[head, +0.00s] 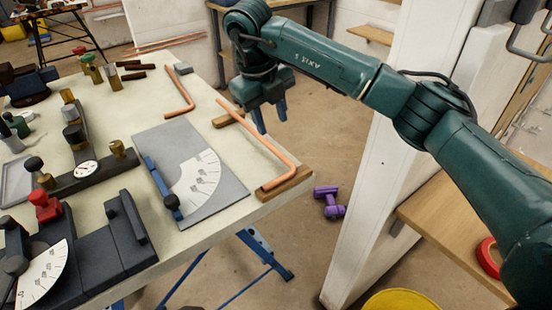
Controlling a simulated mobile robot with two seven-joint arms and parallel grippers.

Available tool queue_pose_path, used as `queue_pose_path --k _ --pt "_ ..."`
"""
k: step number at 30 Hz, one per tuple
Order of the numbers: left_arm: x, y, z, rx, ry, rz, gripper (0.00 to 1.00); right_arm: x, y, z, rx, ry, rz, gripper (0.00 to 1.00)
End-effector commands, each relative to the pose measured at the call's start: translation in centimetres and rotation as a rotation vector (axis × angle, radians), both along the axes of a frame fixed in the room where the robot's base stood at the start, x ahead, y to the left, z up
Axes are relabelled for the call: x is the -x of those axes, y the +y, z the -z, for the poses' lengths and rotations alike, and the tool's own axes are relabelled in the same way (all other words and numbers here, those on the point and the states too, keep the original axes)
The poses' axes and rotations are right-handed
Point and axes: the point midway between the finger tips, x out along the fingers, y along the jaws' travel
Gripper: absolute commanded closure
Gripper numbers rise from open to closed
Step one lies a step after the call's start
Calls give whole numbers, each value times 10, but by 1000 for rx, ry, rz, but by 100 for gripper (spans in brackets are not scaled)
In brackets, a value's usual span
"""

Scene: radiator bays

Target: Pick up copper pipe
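A bent copper pipe (262,143) lies along the right side of the bench, resting on a wooden block at each end. Its bent end is at the near right corner. A second bent copper pipe (182,84) lies further back on the bench top. My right gripper (271,120) points down just right of the first pipe's far part, seemingly beyond the bench edge. Its two blue fingers are apart with nothing between them. Its height relative to the pipe is hard to judge. My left gripper is not in view.
The bench (225,200) carries a grey plate with a protractor dial (197,185), dark bending tools (100,250) and brass fittings. A purple object (329,201) lies on the floor. A white door or panel (375,150) stands right of the bench. A yellow bucket (400,299) is at the bottom.

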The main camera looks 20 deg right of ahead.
Motion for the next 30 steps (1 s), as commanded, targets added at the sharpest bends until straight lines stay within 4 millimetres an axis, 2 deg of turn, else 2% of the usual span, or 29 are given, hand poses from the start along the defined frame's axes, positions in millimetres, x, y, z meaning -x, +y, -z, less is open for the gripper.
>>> queue_pose_path --k 3,11,19,22,29,30 --pt "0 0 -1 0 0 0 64 -1 -4 20 -2 2 0 61" --pt "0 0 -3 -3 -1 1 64 -1 -8 40 -3 1 -1 61" --pt "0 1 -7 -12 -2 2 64 1 -15 77 -4 2 -1 61" --pt "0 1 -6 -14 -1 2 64 0 -16 84 -4 0 -1 61" --pt "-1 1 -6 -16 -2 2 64 0 -16 84 -5 -1 -2 61" --pt "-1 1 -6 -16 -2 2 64 0 -16 84 -5 -1 -2 65"
